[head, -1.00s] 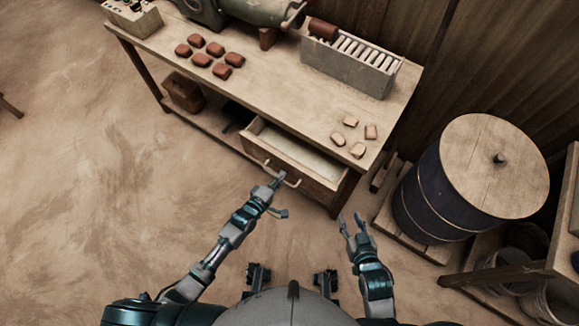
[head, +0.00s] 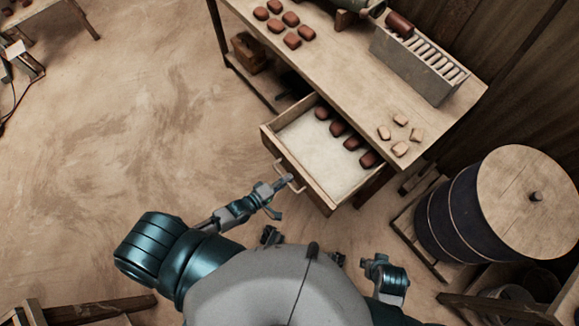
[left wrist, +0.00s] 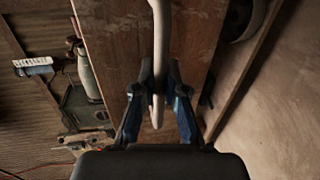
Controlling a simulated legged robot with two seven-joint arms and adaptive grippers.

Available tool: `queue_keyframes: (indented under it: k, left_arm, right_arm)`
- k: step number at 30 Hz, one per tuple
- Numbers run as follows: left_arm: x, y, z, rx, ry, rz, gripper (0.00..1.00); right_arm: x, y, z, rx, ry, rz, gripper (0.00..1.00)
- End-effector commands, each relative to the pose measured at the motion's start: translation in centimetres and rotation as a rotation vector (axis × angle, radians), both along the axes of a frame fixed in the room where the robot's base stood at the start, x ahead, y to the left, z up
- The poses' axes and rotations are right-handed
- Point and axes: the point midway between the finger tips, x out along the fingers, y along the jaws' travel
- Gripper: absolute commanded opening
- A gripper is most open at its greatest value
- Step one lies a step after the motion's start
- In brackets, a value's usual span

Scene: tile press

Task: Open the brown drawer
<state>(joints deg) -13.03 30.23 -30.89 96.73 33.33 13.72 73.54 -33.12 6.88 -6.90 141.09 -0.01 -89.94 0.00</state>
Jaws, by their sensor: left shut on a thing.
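The brown drawer (head: 292,172) is pulled well out from under the workbench, with a pale inside and several dark red-brown tiles toward its back. My left gripper (head: 281,187) is at the drawer's front, shut on its pale curved handle (head: 291,184). In the left wrist view, the handle (left wrist: 160,40) runs between the two fingers (left wrist: 157,105), with the drawer's brown front (left wrist: 195,45) behind it. My right gripper (head: 383,268) is low, near my body, away from the drawer; its fingers are too foreshortened to read.
The workbench (head: 345,75) bears red-brown tiles (head: 275,26), pale pieces (head: 400,148) and a grey slotted rack (head: 420,65). A dark blue barrel (head: 450,220) with a wooden lid stands at right. A wooden box (head: 248,52) sits on the lower shelf.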

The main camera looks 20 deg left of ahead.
Motion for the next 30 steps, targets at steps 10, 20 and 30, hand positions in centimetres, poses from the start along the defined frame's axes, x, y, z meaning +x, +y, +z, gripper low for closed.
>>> queue_keyframes:
  k: [10,20,30]
  left_arm:
    - [-0.3,0.1,-0.5,0.005,0.012,-0.002,0.23]
    - [-0.1,0.0,-0.2,0.002,0.006,-0.001,0.37]
    - [-4.4,2.4,0.6,0.005,0.01,-0.003,0.37]
  right_arm:
    - [0.0,0.0,-0.1,0.0,-0.001,0.0,0.4]
    - [0.1,0.0,0.0,0.001,-0.003,0.0,0.4]
    - [0.1,0.0,0.0,0.002,-0.004,0.0,0.4]
